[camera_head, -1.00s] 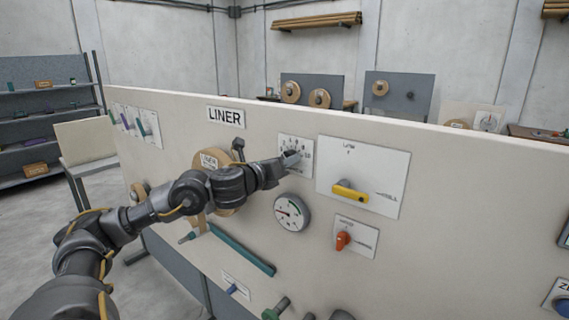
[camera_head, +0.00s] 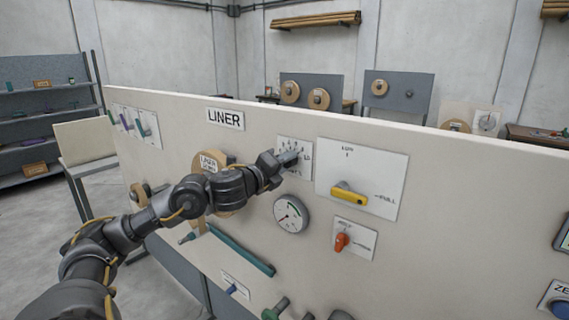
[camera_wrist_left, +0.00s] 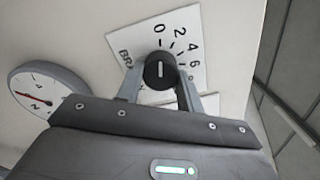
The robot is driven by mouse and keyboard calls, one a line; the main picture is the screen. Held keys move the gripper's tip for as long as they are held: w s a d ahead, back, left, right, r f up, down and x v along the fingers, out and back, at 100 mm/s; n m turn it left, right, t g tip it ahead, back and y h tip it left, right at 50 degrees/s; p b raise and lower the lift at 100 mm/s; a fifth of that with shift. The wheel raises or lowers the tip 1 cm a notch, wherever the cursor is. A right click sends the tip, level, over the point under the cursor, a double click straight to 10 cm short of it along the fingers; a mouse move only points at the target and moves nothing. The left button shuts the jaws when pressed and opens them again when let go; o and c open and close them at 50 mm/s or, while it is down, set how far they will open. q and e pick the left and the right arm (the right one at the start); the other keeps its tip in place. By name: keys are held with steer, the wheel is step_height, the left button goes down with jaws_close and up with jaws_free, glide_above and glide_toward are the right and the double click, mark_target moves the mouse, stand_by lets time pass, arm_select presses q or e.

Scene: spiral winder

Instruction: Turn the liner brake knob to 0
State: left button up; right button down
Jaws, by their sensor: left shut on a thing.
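The liner brake knob (camera_wrist_left: 160,70) is a round black knob with a short white mark, on a white dial plate (camera_wrist_left: 118,40) printed with numbers. In the wrist view, 0, 2, 4 and 6 can be read round it. My left gripper (camera_wrist_left: 159,82) is shut on the knob, a finger on each side. In the head view my left gripper (camera_head: 288,157) covers the knob on the dial plate (camera_head: 306,146), below and right of the LINER sign (camera_head: 226,118). The knob's exact setting is hard to tell. My right gripper is not in view.
A round gauge (camera_head: 291,213) sits just below the dial plate. A yellow lever (camera_head: 349,194) and a red-orange knob (camera_head: 342,241) are to the right. A green bar (camera_head: 243,250) runs below. Left of the gripper is a tan roll (camera_head: 208,160).

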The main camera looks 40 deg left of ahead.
arm_select(q)
steer(key=shift+r, duration=0.1)
stand_by(0.3)
steer(key=o, duration=1)
steer(key=shift+a, duration=0.1)
steer(key=shift+s, duration=0.1)
steer(key=s+b, duration=1)
steer(key=b, duration=0.1)
steer(key=shift+s, duration=0.3)
